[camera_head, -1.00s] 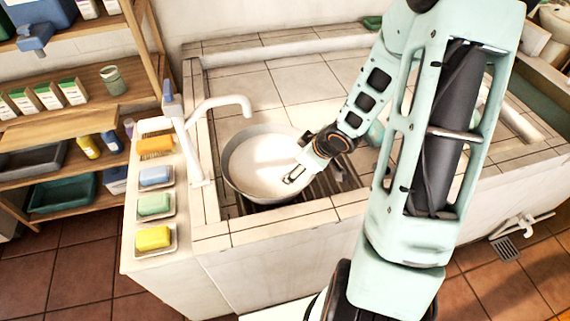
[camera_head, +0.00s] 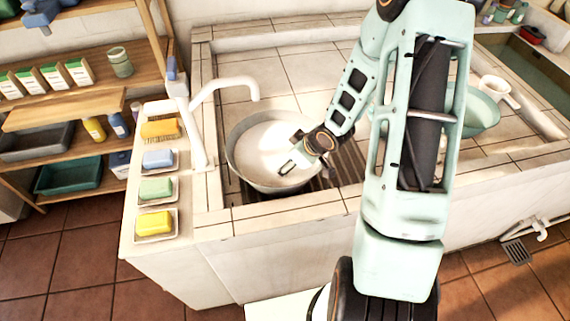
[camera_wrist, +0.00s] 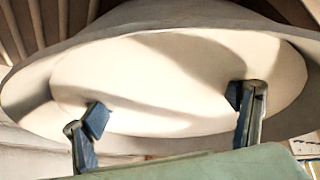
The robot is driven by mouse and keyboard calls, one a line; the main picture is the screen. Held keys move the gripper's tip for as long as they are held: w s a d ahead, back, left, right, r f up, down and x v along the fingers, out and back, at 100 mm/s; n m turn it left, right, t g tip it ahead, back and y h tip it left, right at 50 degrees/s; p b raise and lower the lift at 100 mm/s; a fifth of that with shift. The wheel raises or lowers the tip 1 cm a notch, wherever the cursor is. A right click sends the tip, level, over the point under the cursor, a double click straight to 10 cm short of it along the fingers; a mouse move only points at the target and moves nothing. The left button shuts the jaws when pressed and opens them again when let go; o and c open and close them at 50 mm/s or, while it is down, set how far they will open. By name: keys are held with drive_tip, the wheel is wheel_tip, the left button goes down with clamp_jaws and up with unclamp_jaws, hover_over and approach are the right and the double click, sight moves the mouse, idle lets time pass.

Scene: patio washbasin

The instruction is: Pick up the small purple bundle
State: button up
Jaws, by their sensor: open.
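I see no small purple bundle in either current view; my arm hides part of the counter in the head view. My gripper (camera_head: 287,166) is over the right part of a round white basin (camera_head: 236,160), near its rim. In the wrist view, the two dark blue fingertips of my gripper (camera_wrist: 167,108) stand wide apart with nothing between them. Beyond them is the pale inside of the basin (camera_wrist: 190,70), which looks empty apart from shadows.
A white curved faucet (camera_head: 205,110) stands left of the basin. Soap dishes with yellow (camera_head: 154,223), green (camera_head: 155,189) and blue (camera_head: 157,159) bars and a brush (camera_head: 160,130) line the left ledge. A green bowl (camera_head: 482,112) and white dipper (camera_head: 498,90) sit at the right.

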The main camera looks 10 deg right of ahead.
sight(287, 159)
drive_tip(key=shift+x, duration=0.95)
drive_tip(key=c, duration=1.6)
wheel_tip(287, 159, up, 10)
drive_tip(key=p, duration=0.4)
drive_tip(key=shift+r, duration=0.1)
drive_tip(key=o, duration=0.8)
drive_tip(key=c, duration=0.4)
